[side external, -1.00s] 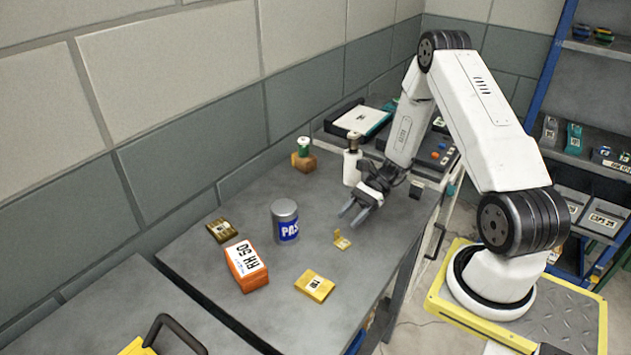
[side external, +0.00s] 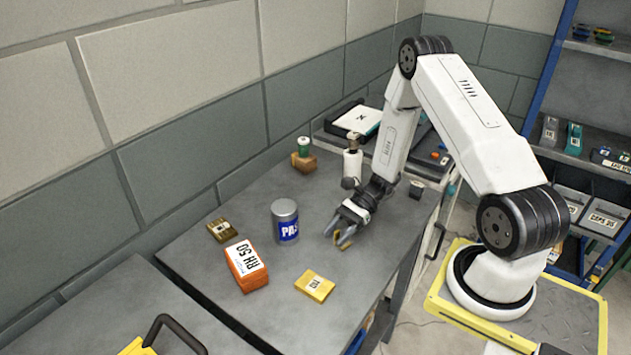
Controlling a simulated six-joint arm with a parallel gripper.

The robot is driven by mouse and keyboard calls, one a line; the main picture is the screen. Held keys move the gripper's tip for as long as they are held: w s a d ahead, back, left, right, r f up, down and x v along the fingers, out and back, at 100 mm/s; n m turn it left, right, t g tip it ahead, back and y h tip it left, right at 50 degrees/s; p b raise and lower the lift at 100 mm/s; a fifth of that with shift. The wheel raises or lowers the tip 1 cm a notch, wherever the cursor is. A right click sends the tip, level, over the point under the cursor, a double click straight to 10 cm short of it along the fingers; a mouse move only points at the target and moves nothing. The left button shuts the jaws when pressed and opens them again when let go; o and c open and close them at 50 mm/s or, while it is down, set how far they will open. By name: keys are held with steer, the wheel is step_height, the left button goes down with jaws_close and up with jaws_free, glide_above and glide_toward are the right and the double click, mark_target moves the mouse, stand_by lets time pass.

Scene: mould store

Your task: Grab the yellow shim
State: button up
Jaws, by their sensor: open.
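I cannot tell whether the piece is between the fingers or touching one. A larger flat yellow block (side external: 315,286) with a white label lies apart, nearer the front edge of the bench.
A grey can with a blue label (side external: 285,222) stands just left of my gripper. An orange box (side external: 246,266) and a brown-gold labelled block (side external: 221,230) lie further left. A white bottle (side external: 352,166) stands behind. The front right of the bench (side external: 290,325) is clear.

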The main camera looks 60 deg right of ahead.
stand_by(0.3)
jaws_close()
steer(key=shift+r, duration=0.15)
steer(key=shift+r, duration=1.15)
steer(key=s+a+r, duration=0.2)
steer(key=s+r, duration=0.8)
steer(key=s, duration=0.3)
steer(key=shift+s+a+r, duration=0.15)
steer(key=shift+s+r, duration=0.05)
steer(key=shift+s, duration=0.2)
